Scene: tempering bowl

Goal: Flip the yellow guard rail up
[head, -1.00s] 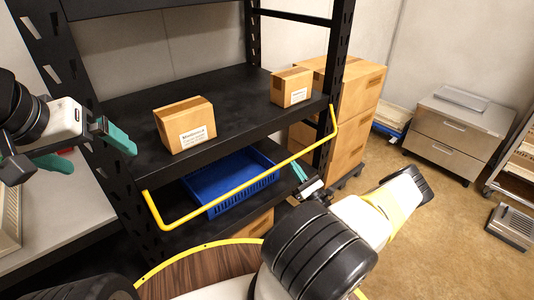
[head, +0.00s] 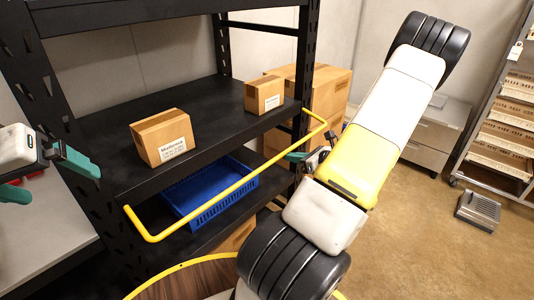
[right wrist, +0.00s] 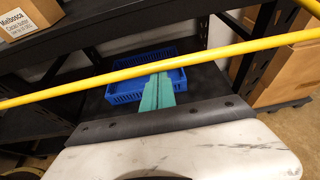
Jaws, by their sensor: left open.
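The yellow guard rail (head: 230,190) is a long bar with bent ends at the shelf's front edge. It sticks outward and down, below the upper shelf board (head: 100,140). It crosses the right wrist view (right wrist: 90,87). My right gripper (head: 296,157) is beneath the rail near its right end, partly hidden by my arm. In the right wrist view its teal fingers (right wrist: 158,80) lie together, tips at the rail's lower edge. I cannot tell whether they touch it. My left gripper (head: 45,178) is open and empty, left of the shelf.
Two cardboard boxes, a nearer one (head: 162,137) and a farther one (head: 264,95), stand on the upper board. A blue crate (head: 212,195) sits on the lower board. Large cartons (head: 330,90) stand right of the rack. The floor at right is mostly clear.

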